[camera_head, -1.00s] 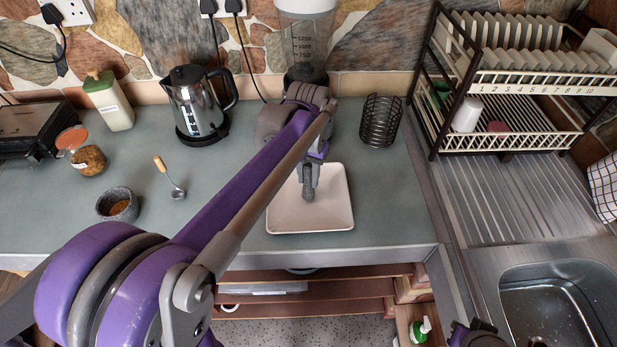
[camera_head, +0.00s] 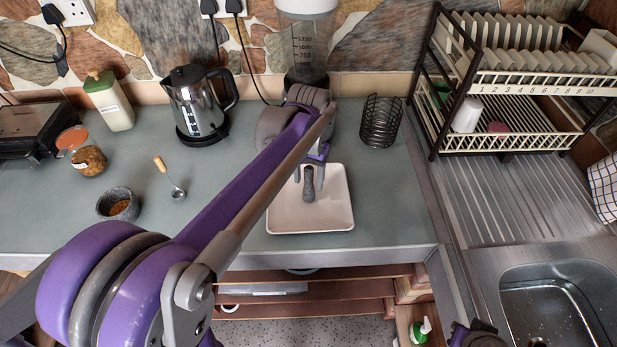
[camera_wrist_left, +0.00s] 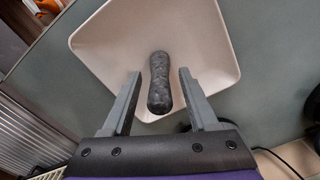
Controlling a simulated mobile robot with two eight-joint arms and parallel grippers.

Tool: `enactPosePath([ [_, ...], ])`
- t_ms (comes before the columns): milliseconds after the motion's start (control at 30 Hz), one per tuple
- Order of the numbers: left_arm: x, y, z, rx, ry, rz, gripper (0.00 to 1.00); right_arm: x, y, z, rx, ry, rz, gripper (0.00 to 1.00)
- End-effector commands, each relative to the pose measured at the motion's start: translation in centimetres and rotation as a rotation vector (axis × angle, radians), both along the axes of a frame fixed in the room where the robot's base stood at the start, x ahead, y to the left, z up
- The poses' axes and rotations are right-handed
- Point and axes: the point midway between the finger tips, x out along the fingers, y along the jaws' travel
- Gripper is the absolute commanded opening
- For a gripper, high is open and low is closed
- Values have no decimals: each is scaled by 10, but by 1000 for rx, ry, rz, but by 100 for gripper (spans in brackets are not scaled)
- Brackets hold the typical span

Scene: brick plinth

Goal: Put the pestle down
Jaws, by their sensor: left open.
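The pestle (camera_head: 309,188) is a dark grey stone rod. It is on or just over a square white tray (camera_head: 335,215) on the counter; its exact contact is hard to tell. In the left wrist view the pestle (camera_wrist_left: 160,83) lies between the fingers of my left gripper (camera_wrist_left: 158,88), with a gap on each side. The tray (camera_wrist_left: 103,45) is behind it there. My left gripper (camera_head: 309,176) is open and reaches down over the tray in the head view. The stone mortar (camera_head: 118,205) with brown contents stands at the left. My right gripper cannot be made out.
A spoon with a wooden handle (camera_head: 170,176) and a lidded jar (camera_head: 84,156) are left of my arm. A kettle (camera_head: 197,105) and a blender (camera_head: 305,45) stand behind. A dark wire holder (camera_head: 380,121) is behind right of the tray. The counter right of the tray is clear.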

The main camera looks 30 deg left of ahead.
Motion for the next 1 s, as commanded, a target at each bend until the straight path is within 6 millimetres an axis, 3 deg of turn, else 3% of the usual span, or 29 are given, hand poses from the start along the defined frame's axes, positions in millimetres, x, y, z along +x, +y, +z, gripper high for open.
enactPosePath([
  [400,0,0,83,0,-1,0,60,4,0,9,0,-7,0,0],
  [633,0,0,114,0,-1,0,60,5,0,12,0,-9,0,0],
  [833,-15,-10,108,7,-49,-12,60,5,0,12,0,-9,0,0],
  [1000,-60,-35,67,24,-196,-41,60,5,0,12,0,-9,0,0],
])
